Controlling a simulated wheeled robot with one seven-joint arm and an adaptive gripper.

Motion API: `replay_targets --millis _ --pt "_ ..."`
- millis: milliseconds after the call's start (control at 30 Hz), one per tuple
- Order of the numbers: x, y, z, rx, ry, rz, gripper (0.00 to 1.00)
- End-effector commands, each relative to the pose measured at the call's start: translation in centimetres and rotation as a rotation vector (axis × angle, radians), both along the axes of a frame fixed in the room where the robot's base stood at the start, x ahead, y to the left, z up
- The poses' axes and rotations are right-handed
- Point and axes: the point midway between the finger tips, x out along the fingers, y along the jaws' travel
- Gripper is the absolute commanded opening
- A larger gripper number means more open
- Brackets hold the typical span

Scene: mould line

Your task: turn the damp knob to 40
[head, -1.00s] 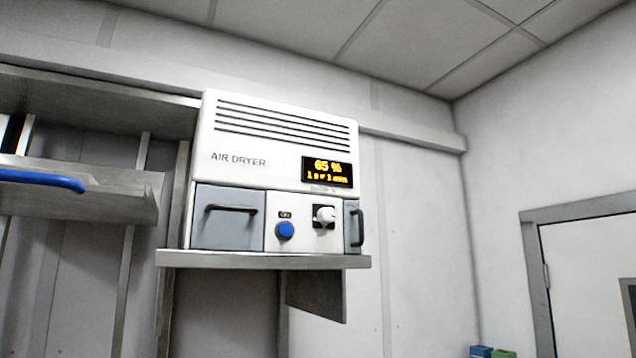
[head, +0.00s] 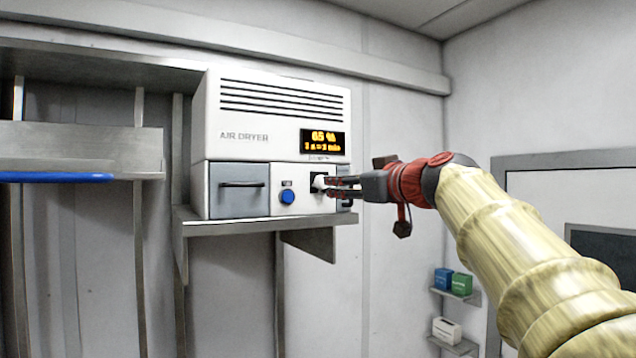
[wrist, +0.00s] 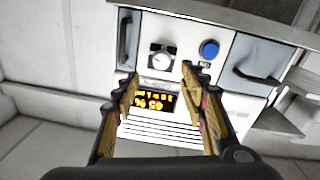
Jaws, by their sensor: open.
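The air dryer (head: 235,105) is a white box on a wall shelf, with an orange display (head: 323,142) whose top line reads 65 %. The damp knob (head: 319,182) is a white knob on a dark square plate below the display, partly covered by my gripper in the head view. In the wrist view the knob (wrist: 161,60) shows whole, beyond the fingertips, with the picture upside down. My gripper (head: 335,187) is in front of the dryer at the knob, coming from the right. In the wrist view its fingers (wrist: 160,85) are apart with nothing between them. I cannot tell whether they touch the knob.
A blue button (head: 287,197) sits left of the knob, and a grey drawer (head: 240,189) with a dark handle left of that. The metal shelf (head: 255,226) runs under the dryer. Small blue and green boxes (head: 452,281) stand on a low shelf at the right.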

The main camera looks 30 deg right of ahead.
Motion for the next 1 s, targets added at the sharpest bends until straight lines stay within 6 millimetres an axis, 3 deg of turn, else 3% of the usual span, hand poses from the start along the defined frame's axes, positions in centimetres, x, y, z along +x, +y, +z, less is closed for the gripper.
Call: replay_targets --millis 167,600,1000 --pt "1.4 0.1 0.1 -0.019 0.003 0.004 0.43" --pt "7.2 0.1 0.1 -0.018 0.003 0.003 0.43" --pt "7.8 0.0 -0.1 -0.018 0.003 0.001 0.41"
